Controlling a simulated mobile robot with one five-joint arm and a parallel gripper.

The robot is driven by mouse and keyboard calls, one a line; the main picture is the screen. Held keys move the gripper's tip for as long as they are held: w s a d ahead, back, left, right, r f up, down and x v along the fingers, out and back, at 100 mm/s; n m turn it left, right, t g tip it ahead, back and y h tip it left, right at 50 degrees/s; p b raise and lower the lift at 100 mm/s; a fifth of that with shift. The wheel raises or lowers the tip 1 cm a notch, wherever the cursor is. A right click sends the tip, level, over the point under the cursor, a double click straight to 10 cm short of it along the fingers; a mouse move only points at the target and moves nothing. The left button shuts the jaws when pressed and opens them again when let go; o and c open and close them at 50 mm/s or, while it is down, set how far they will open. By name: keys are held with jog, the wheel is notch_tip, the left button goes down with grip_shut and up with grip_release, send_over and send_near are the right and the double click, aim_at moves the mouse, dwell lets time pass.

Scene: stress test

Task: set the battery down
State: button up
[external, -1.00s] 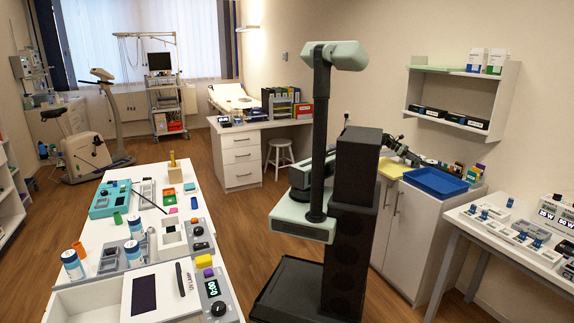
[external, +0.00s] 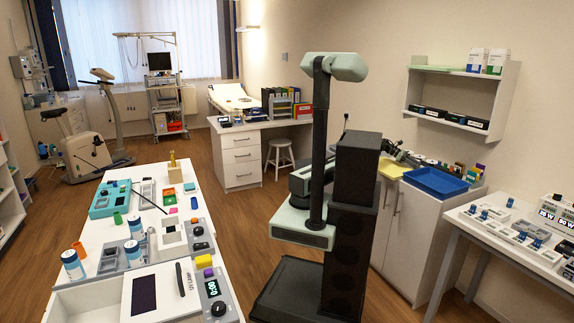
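My arm reaches out from behind my dark column to the right, over the white cabinet (external: 400,215) by the wall. My gripper (external: 417,161) is at the arm's far end, above the back of the cabinet top, behind the blue tray (external: 436,181). It is small and dark here, so I cannot tell whether its fingers are open or shut. I cannot pick out a battery for certain, in the gripper or on the cabinet. Several small coloured items (external: 462,171) stand close together at the back right of the cabinet top.
A yellow flat piece (external: 393,168) lies left of the blue tray. A wall shelf (external: 455,124) with boxes hangs above the cabinet. A white table (external: 515,250) with devices stands at the right. A crowded long white bench (external: 150,275) is at the left. Open wooden floor lies between.

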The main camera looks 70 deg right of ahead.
jog(key=shift+w+r, duration=0.1)
jog(key=shift+r, duration=0.25)
jog(key=p+v, duration=0.4)
jog(key=v, duration=0.6)
jog(key=shift+w+d+r+p, duration=0.1)
jog(key=shift+w+r+p, duration=0.1)
jog(key=shift+w+p, duration=0.1)
jog(key=shift+w+r, duration=0.1)
jog(key=shift+w, duration=0.4)
jog(key=shift+d, duration=0.1)
